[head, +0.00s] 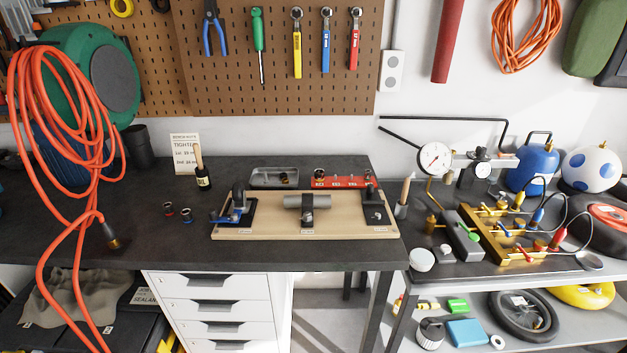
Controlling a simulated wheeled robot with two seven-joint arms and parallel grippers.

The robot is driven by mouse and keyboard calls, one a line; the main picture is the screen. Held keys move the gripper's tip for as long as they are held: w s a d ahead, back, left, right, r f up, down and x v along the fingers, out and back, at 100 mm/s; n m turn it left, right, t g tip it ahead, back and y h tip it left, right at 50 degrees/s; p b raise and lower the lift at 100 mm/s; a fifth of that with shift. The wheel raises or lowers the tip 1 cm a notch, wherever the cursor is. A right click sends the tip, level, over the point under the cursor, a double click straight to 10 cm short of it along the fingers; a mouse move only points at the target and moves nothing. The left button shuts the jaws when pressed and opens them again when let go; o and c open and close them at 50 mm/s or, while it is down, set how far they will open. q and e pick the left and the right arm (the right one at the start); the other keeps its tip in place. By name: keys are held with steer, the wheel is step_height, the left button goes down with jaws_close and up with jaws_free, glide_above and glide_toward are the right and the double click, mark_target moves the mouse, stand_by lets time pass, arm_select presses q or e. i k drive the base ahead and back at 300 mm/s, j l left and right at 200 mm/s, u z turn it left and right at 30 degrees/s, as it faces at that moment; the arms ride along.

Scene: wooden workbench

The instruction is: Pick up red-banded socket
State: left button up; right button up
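A small dark socket with a red band (168,208) stands on the dark bench top (110,225), left of the wooden fixture board (330,233). A similar socket with a blue band (187,215) stands just to its right, apart from it. Both are small in this view, and nothing covers them. Neither of my grippers shows in the head view.
The board carries a blue-handled clamp (236,208) and a grey cylinder (307,202). Behind it are a metal tray (274,180) and a red socket rail (335,183). Orange hose (75,120) hangs at left.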

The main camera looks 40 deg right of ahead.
mark_target(167, 208)
steer(key=z, duration=1.5)
steer(key=u, duration=1.2)
steer(key=i+j, duration=1.1)
steer(key=j, duration=0.2)
